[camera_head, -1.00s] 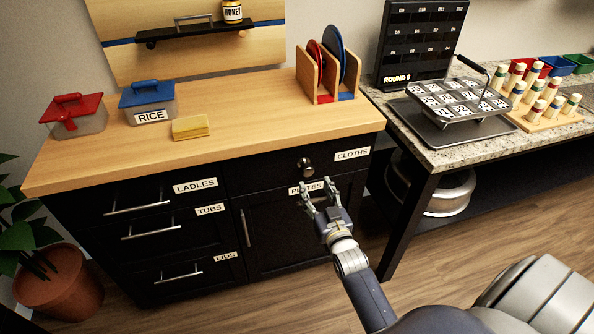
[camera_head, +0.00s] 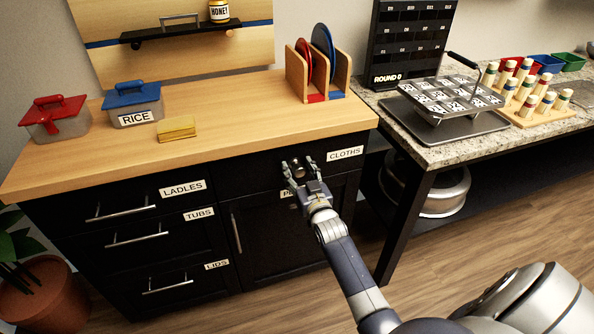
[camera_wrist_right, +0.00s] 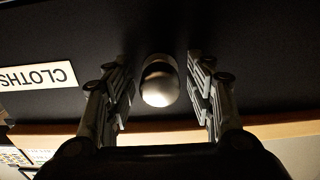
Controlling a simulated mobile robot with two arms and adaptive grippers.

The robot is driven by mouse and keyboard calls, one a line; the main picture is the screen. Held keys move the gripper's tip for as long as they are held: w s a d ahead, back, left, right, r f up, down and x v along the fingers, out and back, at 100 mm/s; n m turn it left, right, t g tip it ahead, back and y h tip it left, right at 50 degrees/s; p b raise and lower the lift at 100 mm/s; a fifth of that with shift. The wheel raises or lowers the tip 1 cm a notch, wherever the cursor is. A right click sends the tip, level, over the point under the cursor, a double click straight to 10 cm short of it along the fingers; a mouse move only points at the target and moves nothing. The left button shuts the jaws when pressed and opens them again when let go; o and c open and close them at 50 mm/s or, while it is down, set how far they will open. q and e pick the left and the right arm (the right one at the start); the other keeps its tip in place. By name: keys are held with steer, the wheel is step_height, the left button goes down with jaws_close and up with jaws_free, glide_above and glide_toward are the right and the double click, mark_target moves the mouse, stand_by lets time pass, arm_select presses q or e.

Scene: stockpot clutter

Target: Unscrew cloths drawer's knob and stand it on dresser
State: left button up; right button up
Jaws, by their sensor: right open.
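The cloths drawer (camera_head: 262,172) is a black front with a white CLOTHS label (camera_head: 345,153) at its right, also seen upside down in the right wrist view (camera_wrist_right: 38,77). Its round metal knob (camera_wrist_right: 160,82) sits between the open fingers of my right gripper (camera_wrist_right: 160,95), with a gap on each side. In the head view the right gripper (camera_head: 299,170) is at the drawer front, its fingers either side of the knob, which it partly hides. The dresser (camera_head: 225,131) has a light wooden top. My left gripper is not in view.
On the dresser top stand a red-lidded box (camera_head: 56,122), a blue-lidded RICE box (camera_head: 133,104), a yellow block (camera_head: 177,129) and a plate rack (camera_head: 339,76). The front middle of the top is clear. A granite counter (camera_head: 436,150) stands to the right.

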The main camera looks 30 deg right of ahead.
steer(key=shift+c, duration=0.5)
jaws_close()
steer(key=n, duration=0.2)
steer(key=shift+r+n+p, duration=0.1)
steer(key=shift+n+p, duration=0.2)
steer(key=shift+n, duration=1.1)
steer(key=shift+n, duration=0.4)
steer(key=n, duration=0.3)
steer(key=shift+n, duration=0.4)
